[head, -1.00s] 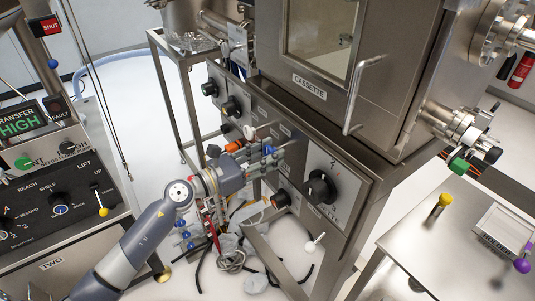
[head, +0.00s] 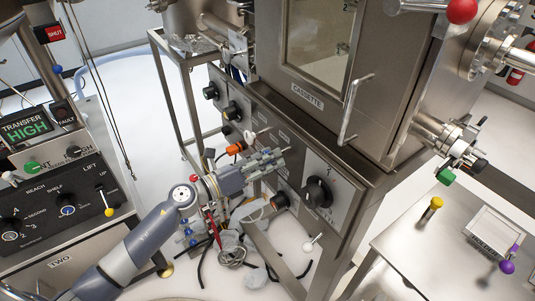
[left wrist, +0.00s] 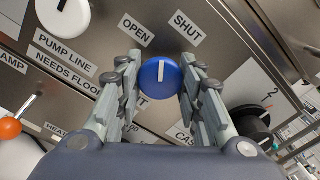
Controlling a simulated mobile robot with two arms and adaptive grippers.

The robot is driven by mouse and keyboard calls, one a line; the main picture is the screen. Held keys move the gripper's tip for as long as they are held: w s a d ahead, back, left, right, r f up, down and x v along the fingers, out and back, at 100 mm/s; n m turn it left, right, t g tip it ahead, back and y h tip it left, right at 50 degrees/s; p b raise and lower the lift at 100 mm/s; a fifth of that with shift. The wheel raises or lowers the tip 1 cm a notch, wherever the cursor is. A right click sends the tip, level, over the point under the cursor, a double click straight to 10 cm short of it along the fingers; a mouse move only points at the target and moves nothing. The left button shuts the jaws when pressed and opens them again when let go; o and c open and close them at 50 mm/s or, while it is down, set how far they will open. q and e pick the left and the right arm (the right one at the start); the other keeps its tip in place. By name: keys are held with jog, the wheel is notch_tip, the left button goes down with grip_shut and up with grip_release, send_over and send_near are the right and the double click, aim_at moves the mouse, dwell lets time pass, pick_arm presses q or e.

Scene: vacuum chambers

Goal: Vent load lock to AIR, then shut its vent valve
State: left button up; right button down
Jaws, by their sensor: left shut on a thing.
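In the left wrist view a round blue knob (left wrist: 159,79) with a white pointer line sits on the steel panel, below the labels OPEN (left wrist: 136,29) and SHUT (left wrist: 188,27). The pointer stands nearly upright in that picture, between the two labels; I cannot tell which setting it marks. My left gripper (left wrist: 160,92) is shut on the blue knob, one finger on each side. In the head view my left gripper (head: 277,160) reaches the panel under the CASSETTE chamber and its fingers hide the knob. My right gripper is not in view.
A large black selector (head: 318,191) is right of the gripper, and an orange handle (head: 235,148) is close on its left. A white PUMP LINE knob (left wrist: 62,14) is near the blue knob. Tubing hangs below. A steel table (head: 420,245) stands at right.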

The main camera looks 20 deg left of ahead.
pick_arm(q)
jog(key=n+p, duration=0.1)
jog(key=n, duration=0.1)
jog(key=n+p, duration=0.2)
jog(key=n, duration=0.1)
jog(key=shift+r+n, duration=0.25)
jog(key=shift+n, duration=0.05)
jog(key=n+p, duration=0.2)
jog(key=n, duration=0.1)
jog(key=shift+n, duration=1.2)
jog(key=shift+f+p, duration=0.1)
jog(key=shift+p, duration=0.2)
jog(key=o, duration=1.1)
jog(key=v, duration=1.2)
